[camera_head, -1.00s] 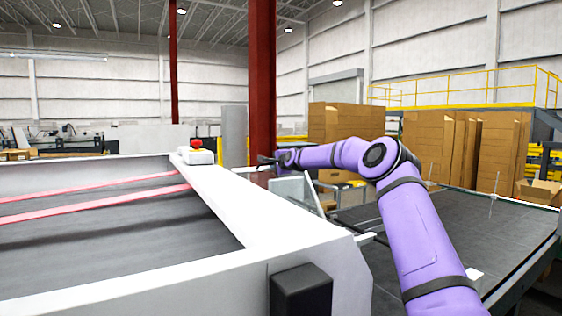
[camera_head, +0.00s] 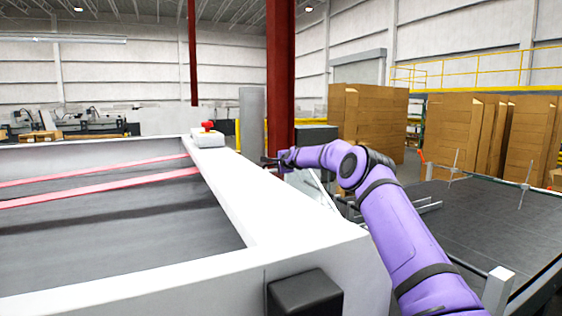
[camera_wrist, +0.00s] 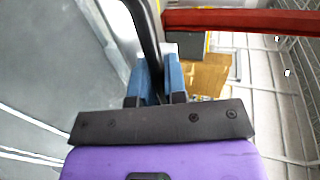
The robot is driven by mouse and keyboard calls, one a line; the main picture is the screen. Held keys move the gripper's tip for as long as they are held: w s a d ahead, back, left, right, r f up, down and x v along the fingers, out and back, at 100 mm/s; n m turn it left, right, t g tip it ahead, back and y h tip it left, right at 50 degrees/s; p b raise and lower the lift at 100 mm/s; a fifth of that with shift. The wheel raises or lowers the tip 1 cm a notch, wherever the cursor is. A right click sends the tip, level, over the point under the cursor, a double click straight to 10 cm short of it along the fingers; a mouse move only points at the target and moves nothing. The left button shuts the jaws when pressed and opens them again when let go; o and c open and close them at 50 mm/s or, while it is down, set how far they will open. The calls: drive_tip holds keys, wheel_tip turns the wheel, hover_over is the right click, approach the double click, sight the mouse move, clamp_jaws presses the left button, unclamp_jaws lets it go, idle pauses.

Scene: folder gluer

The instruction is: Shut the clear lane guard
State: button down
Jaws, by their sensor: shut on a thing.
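The clear lane guard (camera_head: 308,184) is a see-through panel with a pale edge. In the head view it stands tilted just beyond the white machine frame, partly hidden by my arm. My gripper (camera_head: 268,160) is small in that view, at the guard's upper left end. In the wrist view my gripper (camera_wrist: 160,85) has its two blue fingers closed around a dark bar (camera_wrist: 148,35). The bar runs up from between them to the top edge. I cannot tell clearly how the bar joins the guard's panel.
The white machine frame (camera_head: 255,215) with red belts runs along the left, with a red-button box (camera_head: 208,135) on its far corner. A dark conveyor (camera_head: 470,215) lies to the right. A red column (camera_head: 281,75) and stacked cartons (camera_head: 375,115) stand behind.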

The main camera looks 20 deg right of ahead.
drive_tip(key=shift+w+f, duration=0.25)
drive_tip(key=shift+f, duration=0.2)
drive_tip(key=c, duration=1.2)
unclamp_jaws()
drive_tip(key=shift+r, duration=0.1)
drive_tip(key=shift+s+d+r, duration=0.1)
drive_tip(key=shift+s+r, duration=0.1)
drive_tip(key=shift+s, duration=0.25)
drive_tip(key=v, duration=1)
drive_tip(key=shift+f, duration=0.1)
drive_tip(key=shift+w, duration=0.1)
